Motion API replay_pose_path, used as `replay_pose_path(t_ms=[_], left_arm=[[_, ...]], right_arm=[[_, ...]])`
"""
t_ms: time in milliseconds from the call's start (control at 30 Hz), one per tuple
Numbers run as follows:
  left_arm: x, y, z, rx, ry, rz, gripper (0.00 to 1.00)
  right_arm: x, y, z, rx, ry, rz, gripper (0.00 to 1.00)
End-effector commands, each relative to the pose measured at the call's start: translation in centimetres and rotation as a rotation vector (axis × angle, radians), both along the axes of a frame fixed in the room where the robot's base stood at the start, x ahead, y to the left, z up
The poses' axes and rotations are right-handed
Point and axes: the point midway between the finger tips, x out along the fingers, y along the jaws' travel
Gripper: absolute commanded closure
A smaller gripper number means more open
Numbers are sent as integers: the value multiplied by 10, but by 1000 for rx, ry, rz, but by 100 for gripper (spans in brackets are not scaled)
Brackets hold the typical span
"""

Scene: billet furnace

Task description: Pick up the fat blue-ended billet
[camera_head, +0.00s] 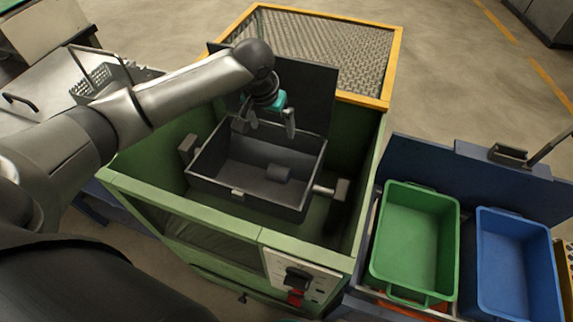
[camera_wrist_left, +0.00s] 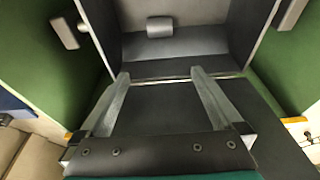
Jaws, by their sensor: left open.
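A short, fat grey cylinder (camera_head: 280,172), which looks like a billet, lies on its side on the floor of a dark open tray (camera_head: 245,195). I see no blue end on it. In the left wrist view the cylinder (camera_wrist_left: 160,27) lies beyond my fingertips, near the top edge. My left gripper (camera_head: 266,128) is open and empty over the far side of the tray, apart from the cylinder. Its two fingers (camera_wrist_left: 160,73) are spread wide in the left wrist view. My right gripper is not in view.
The tray sits inside a green-walled housing (camera_head: 131,190) with a dark upright panel (camera_head: 312,95) behind it. A yellow-framed mesh (camera_head: 330,45) is beyond. Green (camera_head: 414,240) and blue (camera_head: 505,265) bins stand at the right. A wire basket (camera_head: 100,82) is at the left.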

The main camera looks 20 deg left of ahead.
Motion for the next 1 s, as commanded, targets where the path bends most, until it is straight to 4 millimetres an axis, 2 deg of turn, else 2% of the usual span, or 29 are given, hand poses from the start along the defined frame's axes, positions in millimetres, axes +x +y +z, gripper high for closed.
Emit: replay_pose_path(t_ms=[33,233,333,567,633,833,1000], left_arm=[[0,0,-15,0,1,0,0],[0,0,-43,0,0,0,0],[0,0,-55,0,0,0,0],[1,0,-67,0,0,0,0],[3,0,-76,0,1,1,0],[13,0,-118,0,2,1,0],[21,1,-148,0,1,1,0]], right_arm=[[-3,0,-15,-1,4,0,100],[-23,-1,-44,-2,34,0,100],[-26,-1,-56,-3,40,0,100],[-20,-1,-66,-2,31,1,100],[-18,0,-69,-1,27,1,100],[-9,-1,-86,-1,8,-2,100],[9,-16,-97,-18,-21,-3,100]])
